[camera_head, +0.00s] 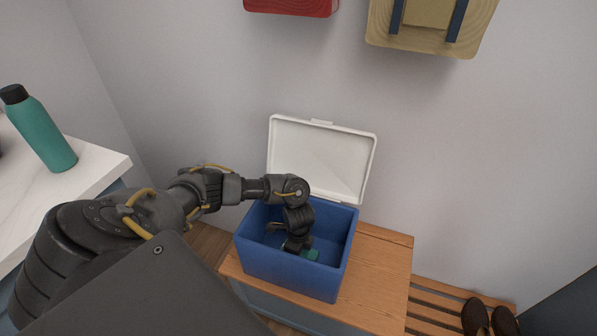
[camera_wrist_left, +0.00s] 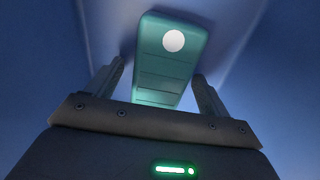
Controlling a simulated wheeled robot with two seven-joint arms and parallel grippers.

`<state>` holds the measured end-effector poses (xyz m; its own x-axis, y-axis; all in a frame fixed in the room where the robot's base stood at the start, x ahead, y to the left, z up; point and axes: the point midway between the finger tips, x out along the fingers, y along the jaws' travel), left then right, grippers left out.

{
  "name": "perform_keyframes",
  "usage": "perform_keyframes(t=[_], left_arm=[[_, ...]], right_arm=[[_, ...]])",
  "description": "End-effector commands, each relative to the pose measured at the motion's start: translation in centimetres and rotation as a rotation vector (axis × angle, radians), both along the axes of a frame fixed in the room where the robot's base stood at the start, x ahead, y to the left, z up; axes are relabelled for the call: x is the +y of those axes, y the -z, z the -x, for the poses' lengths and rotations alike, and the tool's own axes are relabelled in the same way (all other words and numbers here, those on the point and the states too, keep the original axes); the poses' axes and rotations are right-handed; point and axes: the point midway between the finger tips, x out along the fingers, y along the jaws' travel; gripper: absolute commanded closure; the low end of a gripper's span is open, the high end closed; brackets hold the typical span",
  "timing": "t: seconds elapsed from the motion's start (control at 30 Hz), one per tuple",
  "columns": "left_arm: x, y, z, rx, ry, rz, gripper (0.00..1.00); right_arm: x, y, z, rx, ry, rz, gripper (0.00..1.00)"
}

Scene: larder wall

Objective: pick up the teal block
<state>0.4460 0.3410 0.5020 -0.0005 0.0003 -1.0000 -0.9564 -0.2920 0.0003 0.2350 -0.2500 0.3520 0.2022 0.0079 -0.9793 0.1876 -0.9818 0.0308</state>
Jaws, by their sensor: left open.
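The teal block (camera_head: 312,254) lies inside the blue box (camera_head: 291,275), partly hidden by my left gripper in the head view. In the left wrist view the teal block (camera_wrist_left: 168,58) shows a white round spot near its far end and thin dark lines across it. My left gripper (camera_wrist_left: 160,78) is open, with one finger on each side of the block's near end. The left gripper (camera_head: 296,246) reaches down into the box in the head view. I cannot tell whether the fingers touch the block. My right gripper is not in view.
The box's white lid (camera_head: 321,155) stands open at the back against the wall. The box sits on a wooden bench top (camera_head: 378,275). A teal bottle (camera_head: 42,130) stands on the white counter (camera_head: 88,160) at left. Dark shoes (camera_head: 476,318) rest on a slatted rack at right.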

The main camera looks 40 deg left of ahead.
Motion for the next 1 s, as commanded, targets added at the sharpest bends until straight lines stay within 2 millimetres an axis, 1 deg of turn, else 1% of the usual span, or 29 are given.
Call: perform_keyframes(t=[0.23, 0.67, 0.87, 1.0], left_arm=[[-0.01, 0.11, 0.01, 0.000, 0.000, 0.000, 0.20], [-0.01, 0.09, 0.00, 0.000, 0.000, 0.000, 0.76], [-0.02, 0.04, -0.04, -0.001, 0.000, 0.001, 0.76], [-0.01, -0.43, -0.07, -0.001, 0.001, 0.001, 0.76]], right_arm=[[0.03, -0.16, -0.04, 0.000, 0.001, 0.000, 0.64], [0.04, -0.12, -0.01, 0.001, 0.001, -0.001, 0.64], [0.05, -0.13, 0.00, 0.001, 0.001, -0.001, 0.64], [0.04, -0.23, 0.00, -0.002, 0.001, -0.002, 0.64]])
